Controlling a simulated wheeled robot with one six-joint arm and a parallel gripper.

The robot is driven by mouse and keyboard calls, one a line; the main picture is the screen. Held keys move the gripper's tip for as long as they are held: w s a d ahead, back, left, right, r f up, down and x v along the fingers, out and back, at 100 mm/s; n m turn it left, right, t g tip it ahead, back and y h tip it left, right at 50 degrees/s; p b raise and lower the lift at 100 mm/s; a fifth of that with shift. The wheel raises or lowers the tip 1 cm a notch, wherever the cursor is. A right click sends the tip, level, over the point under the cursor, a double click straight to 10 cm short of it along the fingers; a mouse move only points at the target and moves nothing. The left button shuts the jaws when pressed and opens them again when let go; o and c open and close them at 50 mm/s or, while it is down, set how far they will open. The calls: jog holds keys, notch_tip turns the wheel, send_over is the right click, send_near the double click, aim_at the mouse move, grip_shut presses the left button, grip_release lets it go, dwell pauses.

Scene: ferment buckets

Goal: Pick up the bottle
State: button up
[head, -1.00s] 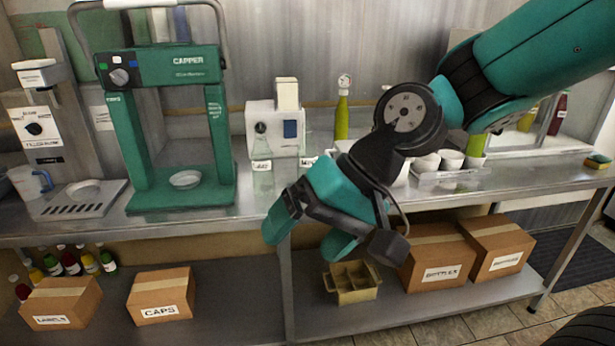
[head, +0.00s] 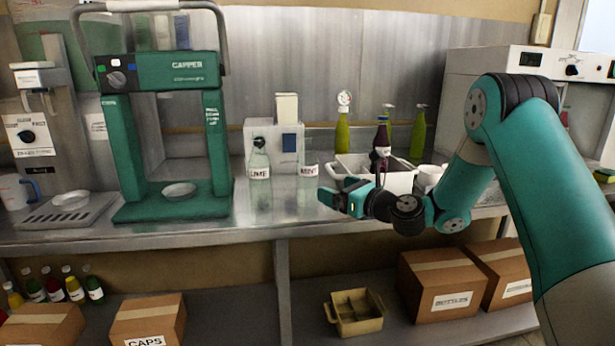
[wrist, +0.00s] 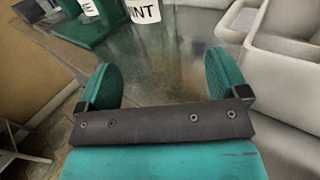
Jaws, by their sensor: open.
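Several bottles are in view, and I cannot tell which one the task means. A clear bottle labelled LIME (head: 259,173) and a clear vessel labelled MINT (head: 308,172) stand on the steel counter. A green bottle (head: 342,132), a dark bottle (head: 382,138) and another green bottle (head: 418,134) stand farther right. My gripper (head: 338,201) is open and empty over the counter's front, right of the MINT vessel. In the wrist view only bare counter lies between the jaws (wrist: 162,78). The MINT label (wrist: 144,10) shows beyond them, its vessel's top cut off.
A white bin (head: 352,168) stands behind my gripper. A green capper (head: 165,200) and a white box-shaped device (head: 262,135) stand to the left. Cartons, small bottles (head: 75,288) and a divided tray (head: 357,312) are on the lower shelf. The counter's front middle is clear.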

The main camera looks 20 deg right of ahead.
aim_at(315, 176)
jog(key=x, duration=0.5)
jog(key=shift+a+p, duration=0.1)
jog(key=shift+p, duration=0.25)
jog(key=shift+r+p+x, duration=0.2)
jog(key=shift+x, duration=0.7)
jog(key=shift+r+p+x, duration=0.2)
jog(key=shift+p+x, duration=0.05)
jog(key=shift+x, duration=0.65)
jog(key=shift+r+p+x, duration=0.15)
jog(key=shift+p+x, duration=0.05)
jog(key=shift+x, duration=0.7)
jog(key=shift+s+a, duration=0.1)
jog(key=c, duration=1.1)
jog(key=shift+r, duration=0.1)
notch_tip(315, 176, up, 20)
jog(key=p, duration=0.3)
